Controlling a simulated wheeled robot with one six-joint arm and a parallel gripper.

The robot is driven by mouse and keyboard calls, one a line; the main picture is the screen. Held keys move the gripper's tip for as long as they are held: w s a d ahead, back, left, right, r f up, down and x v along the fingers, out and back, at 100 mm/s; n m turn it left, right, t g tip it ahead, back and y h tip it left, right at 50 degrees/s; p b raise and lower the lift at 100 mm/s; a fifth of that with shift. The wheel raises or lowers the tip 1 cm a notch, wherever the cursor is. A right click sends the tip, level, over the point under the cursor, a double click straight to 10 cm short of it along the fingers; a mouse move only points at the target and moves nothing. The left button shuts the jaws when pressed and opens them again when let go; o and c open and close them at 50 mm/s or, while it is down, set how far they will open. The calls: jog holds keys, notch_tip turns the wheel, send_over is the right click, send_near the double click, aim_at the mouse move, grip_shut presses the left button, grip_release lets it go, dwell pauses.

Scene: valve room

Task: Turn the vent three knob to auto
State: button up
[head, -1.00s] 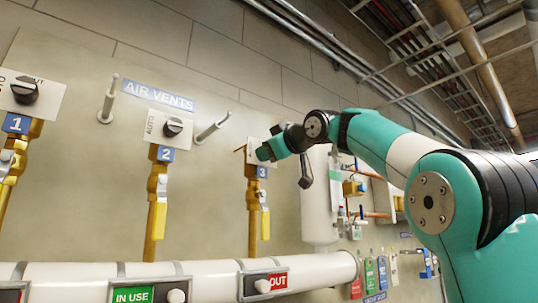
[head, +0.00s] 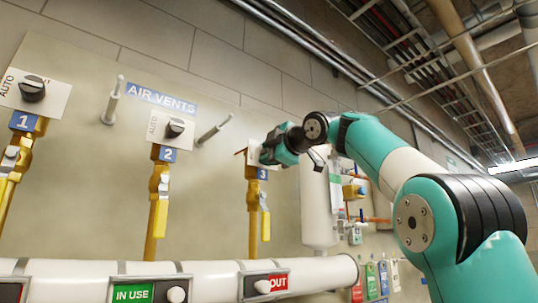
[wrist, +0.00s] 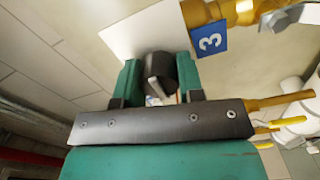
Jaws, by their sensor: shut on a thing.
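The vent three knob is a black round knob (wrist: 160,70) on a white plate (wrist: 145,32) in the wrist view. The blue tag "3" (wrist: 208,40) is beside it, and also shows in the head view (head: 262,173). My gripper (wrist: 160,88) is shut on the knob, with one teal finger on each side of it. In the head view my gripper (head: 268,152) is at the vent three plate and hides the knob and most of the plate. The plate's lettering and the knob's pointed setting cannot be read.
Vent two's knob (head: 175,128) and vent one's knob (head: 32,88) are to the left on their own plates. A grey peg (head: 214,129) sticks out between vents two and three. A white tank (head: 319,205) stands close on the right, and a white pipe (head: 205,275) runs below.

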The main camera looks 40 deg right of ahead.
jog(key=shift+n, duration=0.3)
jog(key=o, duration=0.9)
jog(key=shift+s+d+b, duration=0.15)
jog(key=shift+s+b, duration=0.1)
jog(key=shift+s, duration=4.1)
jog(key=shift+s+d+b, duration=0.15)
jog(key=shift+s+b, duration=0.05)
jog(key=shift+s, duration=4.15)
